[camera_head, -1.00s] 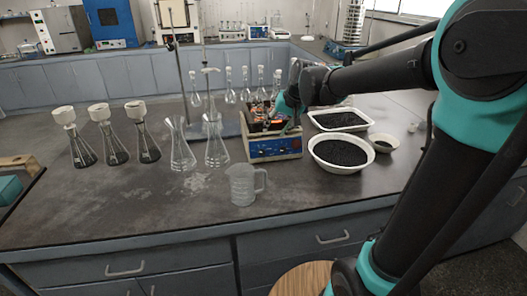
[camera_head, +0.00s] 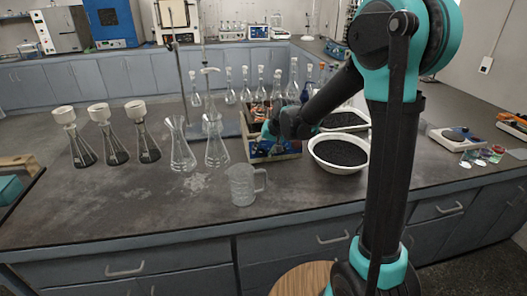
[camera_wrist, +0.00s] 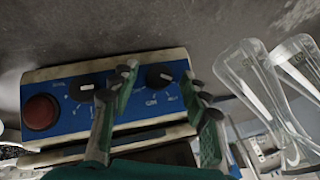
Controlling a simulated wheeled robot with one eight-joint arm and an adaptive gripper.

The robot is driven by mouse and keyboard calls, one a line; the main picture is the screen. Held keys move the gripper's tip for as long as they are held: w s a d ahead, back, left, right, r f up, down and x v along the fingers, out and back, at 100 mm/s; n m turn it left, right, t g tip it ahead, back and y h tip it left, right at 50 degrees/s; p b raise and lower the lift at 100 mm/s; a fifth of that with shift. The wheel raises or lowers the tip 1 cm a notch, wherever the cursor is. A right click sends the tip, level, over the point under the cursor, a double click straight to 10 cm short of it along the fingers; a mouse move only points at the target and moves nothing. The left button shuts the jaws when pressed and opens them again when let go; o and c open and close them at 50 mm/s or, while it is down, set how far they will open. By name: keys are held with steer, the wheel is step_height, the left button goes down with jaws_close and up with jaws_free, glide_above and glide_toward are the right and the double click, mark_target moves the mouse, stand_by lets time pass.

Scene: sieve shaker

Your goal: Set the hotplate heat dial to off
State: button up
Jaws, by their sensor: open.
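The hotplate (camera_head: 262,157) stands on the bench with its blue front panel largely covered by my arm in the head view. In the wrist view its panel (camera_wrist: 142,112) shows a red button (camera_wrist: 40,112), a black dial (camera_wrist: 84,91) in the middle and another black dial (camera_wrist: 160,77) at the right. Each dial has a white pointer mark. The panel lettering is too small to read, so I cannot tell which dial is heat. My gripper (camera_wrist: 163,85) is open and empty, its fingers apart on either side of the right-hand dial. Contact is not clear.
Two clear empty flasks (camera_wrist: 262,80) stand close beside the gripper; they are left of the hotplate in the head view (camera_head: 215,152). A glass beaker (camera_head: 242,186) stands in front. A white bowl of black grains (camera_head: 339,153) is at the right. The bench's front left is clear.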

steer(key=shift+f, duration=0.1)
jaws_close()
steer(key=shift+a+n+h, duration=0.25)
steer(key=shift+n+h, duration=0.25)
steer(key=shift+h, duration=0.2)
steer(key=shift+n+h, duration=0.3)
steer(key=shift+h, duration=0.1)
jaws_free()
steer(key=v, duration=1.2)
steer(key=shift+s, duration=0.25)
steer(key=shift+d, duration=0.1)
